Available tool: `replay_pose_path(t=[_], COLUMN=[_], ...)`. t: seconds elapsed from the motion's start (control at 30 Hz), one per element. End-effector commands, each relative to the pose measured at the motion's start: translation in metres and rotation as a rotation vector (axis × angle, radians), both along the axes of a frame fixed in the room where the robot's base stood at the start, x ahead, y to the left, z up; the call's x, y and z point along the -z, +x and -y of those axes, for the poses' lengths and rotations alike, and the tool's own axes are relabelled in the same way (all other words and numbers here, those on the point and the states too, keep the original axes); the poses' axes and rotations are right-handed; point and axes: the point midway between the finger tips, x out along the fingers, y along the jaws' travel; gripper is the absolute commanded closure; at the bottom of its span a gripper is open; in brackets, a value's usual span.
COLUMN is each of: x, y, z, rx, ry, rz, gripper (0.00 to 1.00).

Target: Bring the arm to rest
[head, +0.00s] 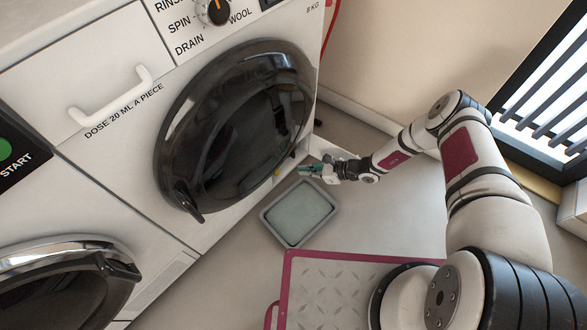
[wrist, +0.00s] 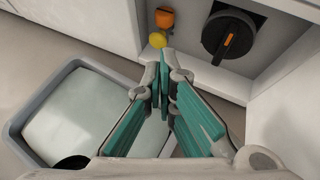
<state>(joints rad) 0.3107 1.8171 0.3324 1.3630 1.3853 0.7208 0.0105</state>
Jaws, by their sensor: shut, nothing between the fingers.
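My arm reaches from the lower right of the head view toward the foot of a white washing machine (head: 150,205). My gripper (head: 303,168) is low down beside the machine's front corner, above the far edge of a grey tray (head: 265,219). In the wrist view my gripper (wrist: 162,75) has its teal fingers together with nothing between them. Ahead of the fingertips are a black knob with an orange mark (wrist: 230,40), an orange part (wrist: 164,18) and a yellow ball-like part (wrist: 157,40), set in a recess at the machine's base.
The tray (wrist: 15,128) holds a pale, flat surface and stands close below my gripper. The machine's round black door (head: 235,120) is shut. A magenta-edged plate (head: 350,257) lies on the floor near my base. A barred window (head: 545,100) is at the right.

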Motion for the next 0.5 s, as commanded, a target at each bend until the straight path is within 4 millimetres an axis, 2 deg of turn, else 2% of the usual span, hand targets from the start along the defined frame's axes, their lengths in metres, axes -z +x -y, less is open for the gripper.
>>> replay_pose_path(t=[0.03, 0.2, 0.5], x=[-0.008, -0.020, -0.024], y=[-0.002, -0.006, -0.010], z=[0.009, 0.030, 0.041], rx=[0.002, 0.000, -0.002], ry=[0.000, 0.000, 0.000], rz=[-0.001, 0.000, -0.001], gripper=[1.00, 1.00, 1.00])
